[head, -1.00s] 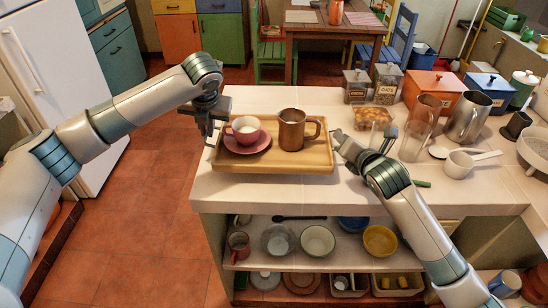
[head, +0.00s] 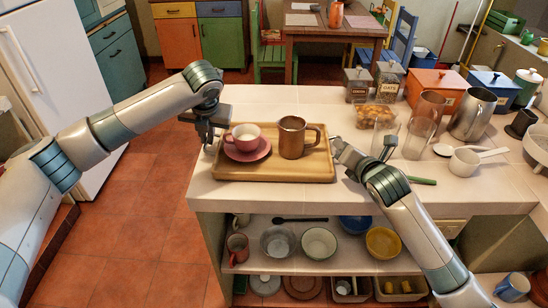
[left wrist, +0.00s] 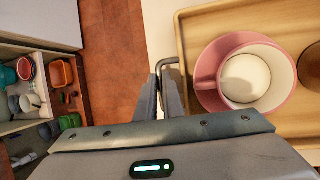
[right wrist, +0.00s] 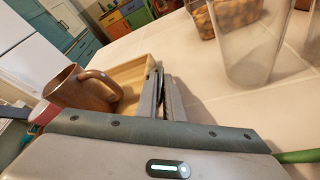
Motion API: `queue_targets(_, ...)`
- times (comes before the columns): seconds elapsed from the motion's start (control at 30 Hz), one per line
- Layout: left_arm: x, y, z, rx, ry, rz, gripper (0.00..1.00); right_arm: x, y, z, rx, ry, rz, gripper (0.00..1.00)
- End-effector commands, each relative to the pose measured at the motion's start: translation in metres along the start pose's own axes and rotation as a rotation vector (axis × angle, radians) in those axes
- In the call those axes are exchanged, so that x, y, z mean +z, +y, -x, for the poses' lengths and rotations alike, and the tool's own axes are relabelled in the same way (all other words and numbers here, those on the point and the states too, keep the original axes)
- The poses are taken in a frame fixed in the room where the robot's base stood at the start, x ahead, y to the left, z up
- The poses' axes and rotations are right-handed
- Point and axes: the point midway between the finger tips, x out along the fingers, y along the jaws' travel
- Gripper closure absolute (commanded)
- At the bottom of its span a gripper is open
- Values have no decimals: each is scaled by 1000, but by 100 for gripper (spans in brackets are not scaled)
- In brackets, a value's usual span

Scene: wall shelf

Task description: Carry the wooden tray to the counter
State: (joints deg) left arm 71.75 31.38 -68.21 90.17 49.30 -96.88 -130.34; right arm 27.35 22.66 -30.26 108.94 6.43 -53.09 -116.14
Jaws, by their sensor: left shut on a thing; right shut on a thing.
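The wooden tray (head: 316,172) is level over the island counter (head: 420,196), near its front left. I cannot tell for sure whether it touches the top. A pink cup (head: 246,131) on a pink saucer (head: 247,154) and a brown mug (head: 293,140) stand upright on it. My left gripper (head: 209,143) is shut on the tray's left handle; the dark handle shows in the left wrist view (left wrist: 172,64). My right gripper (head: 338,152) is shut at the tray's right end; its fingers hide that handle in the right wrist view.
Clear glasses (head: 419,138), a metal pitcher (head: 472,115) and a white saucepan (head: 474,160) stand right of the tray. A food-filled glass container (head: 377,116) and jars (head: 388,80) are behind. A green-handled tool (head: 422,181) lies by my right arm. Counter front and back left are bare.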

Motion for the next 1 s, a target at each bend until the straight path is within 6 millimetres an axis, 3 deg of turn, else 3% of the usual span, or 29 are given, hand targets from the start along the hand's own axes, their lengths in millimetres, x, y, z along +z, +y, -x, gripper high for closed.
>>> queue_targets(0.07, -1, -3, -3, -4, -3, -2, 100, -3, 0, -1, 5, -2, -1, 100)
queue_targets(0.17, -1, -3, -3, -4, -1, -2, 76, -3, -1, -1, 2, 1, -1, 76)
queue_targets(0.2, -1, -2, -3, -3, -1, -2, 74, -3, -1, -1, 2, 1, -1, 74)
queue_targets(0.67, -1, -1, 4, -1, -1, -1, 74, -3, -2, -1, 0, 0, 0, 74)
queue_targets(1.0, 0, -1, 50, -2, -5, -2, 74, -3, -2, -1, 0, 0, 0, 74)
